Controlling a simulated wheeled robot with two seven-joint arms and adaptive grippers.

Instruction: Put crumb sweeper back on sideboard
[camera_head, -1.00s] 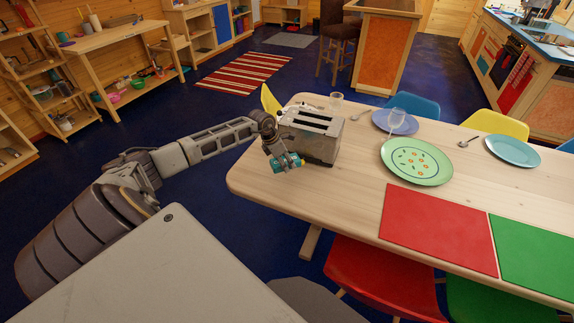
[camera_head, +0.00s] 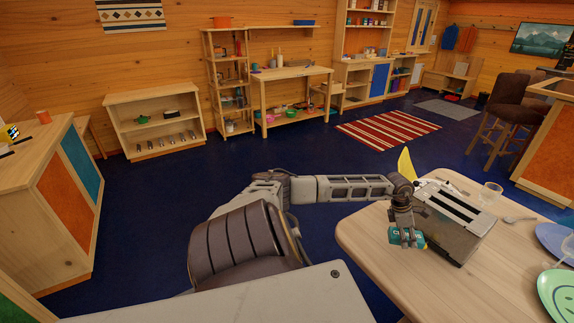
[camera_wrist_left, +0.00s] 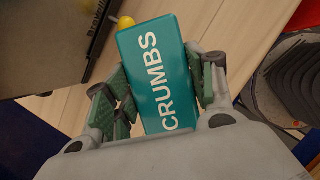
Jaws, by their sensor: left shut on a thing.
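The crumb sweeper (camera_head: 406,238) is a small teal block. In the left wrist view the crumb sweeper (camera_wrist_left: 158,72) shows white "CRUMBS" lettering and a yellow knob at its far end. My left gripper (camera_head: 404,228) is shut on it, with green finger pads on both sides in the left wrist view. It holds the sweeper beside the toaster, near the end of the dining table (camera_head: 385,285). A wooden cabinet (camera_head: 62,190) with orange and teal panels stands at the left; whether it is the sideboard I cannot tell. My right gripper is out of view.
The grey toaster (camera_head: 452,222) stands close to my left gripper. A glass (camera_head: 490,194) and plates are beyond it. Open blue floor lies between cabinet and table. A low shelf (camera_head: 155,120) stands at the back.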

